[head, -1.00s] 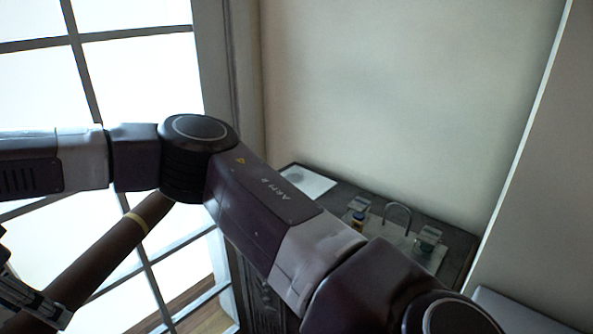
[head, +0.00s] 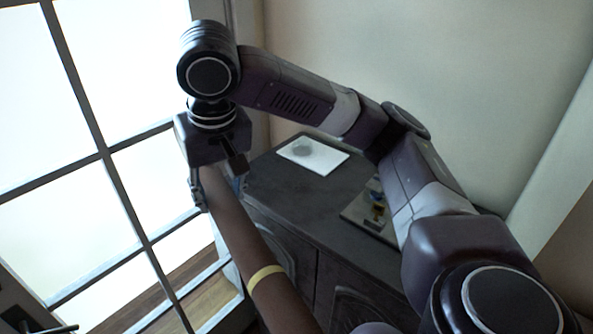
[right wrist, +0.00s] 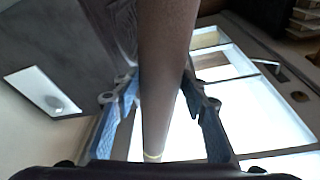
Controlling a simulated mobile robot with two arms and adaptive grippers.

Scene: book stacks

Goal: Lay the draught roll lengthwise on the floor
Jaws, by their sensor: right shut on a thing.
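The draught roll (head: 238,232) is a long brown cylinder with a pale yellow band. In the head view it slants from my right gripper (head: 217,178) down to the bottom edge, where its lower end is cut off. My right gripper is shut on it near its upper end. In the right wrist view the roll (right wrist: 166,60) runs between the two fingers of the gripper (right wrist: 160,100), with the band beyond them. Wooden floor (head: 165,293) shows low at the left, seen past the window bars.
A large barred window (head: 110,156) fills the left side. A dark cabinet (head: 290,195) stands behind the roll, bearing a white sheet (head: 325,157) and a tray (head: 357,212) with small items. A plain wall (head: 350,60) rises behind it.

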